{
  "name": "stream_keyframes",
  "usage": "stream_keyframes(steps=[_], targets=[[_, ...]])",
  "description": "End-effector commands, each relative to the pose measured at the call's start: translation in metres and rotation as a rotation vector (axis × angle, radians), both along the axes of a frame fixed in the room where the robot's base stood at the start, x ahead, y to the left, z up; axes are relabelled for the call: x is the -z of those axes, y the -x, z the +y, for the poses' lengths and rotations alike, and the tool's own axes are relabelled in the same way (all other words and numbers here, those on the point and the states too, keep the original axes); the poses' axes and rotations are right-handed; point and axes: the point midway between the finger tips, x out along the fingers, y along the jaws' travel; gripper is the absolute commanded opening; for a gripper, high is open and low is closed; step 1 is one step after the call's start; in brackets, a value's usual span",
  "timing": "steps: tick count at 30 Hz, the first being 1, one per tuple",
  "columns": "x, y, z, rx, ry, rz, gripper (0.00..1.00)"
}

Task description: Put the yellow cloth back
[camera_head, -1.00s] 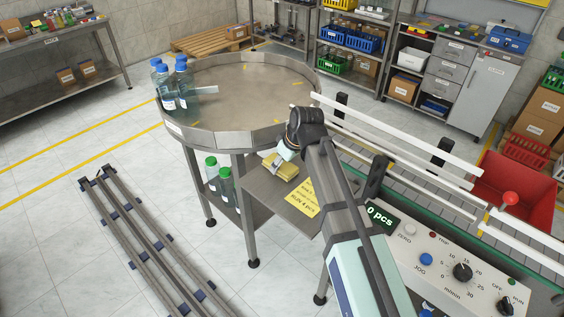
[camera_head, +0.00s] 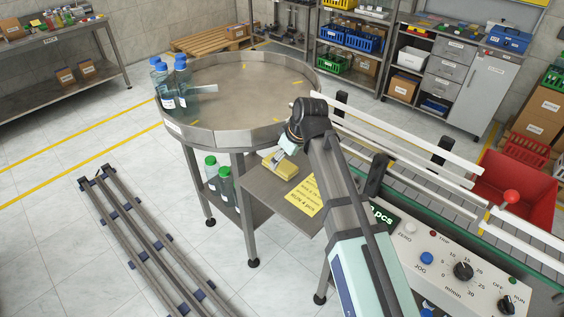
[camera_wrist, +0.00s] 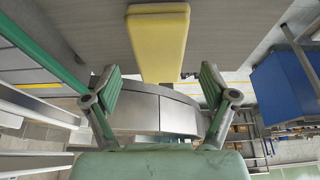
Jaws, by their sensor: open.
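The yellow cloth (camera_head: 281,166) lies folded on a grey metal side shelf (camera_head: 262,188) beside the round table. In the wrist view the yellow cloth (camera_wrist: 158,42) shows at the top centre, flat on the grey surface. My gripper (camera_head: 287,148) is just above and beside the cloth in the head view, partly hidden by my own wrist. In the wrist view my gripper (camera_wrist: 158,85) has its two fingers wide apart with nothing between them, and the cloth lies beyond the fingertips.
The round table (camera_head: 240,90) holds several blue-capped bottles (camera_head: 170,85) at its left edge. Green-capped bottles (camera_head: 222,182) stand below it. A yellow note (camera_head: 307,196) lies on the shelf. The conveyor (camera_head: 420,178) with white rails and a control panel (camera_head: 455,270) are to the right.

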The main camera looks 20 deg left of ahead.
Motion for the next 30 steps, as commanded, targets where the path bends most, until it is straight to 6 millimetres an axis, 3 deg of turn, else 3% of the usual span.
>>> stream_keyframes(steps=[15, 30], targets=[[-0.076, 0.013, -0.028, 0.000, -0.001, -0.002, 0.84], [-0.087, 0.015, -0.033, 0.000, 0.000, 0.000, 0.84]])
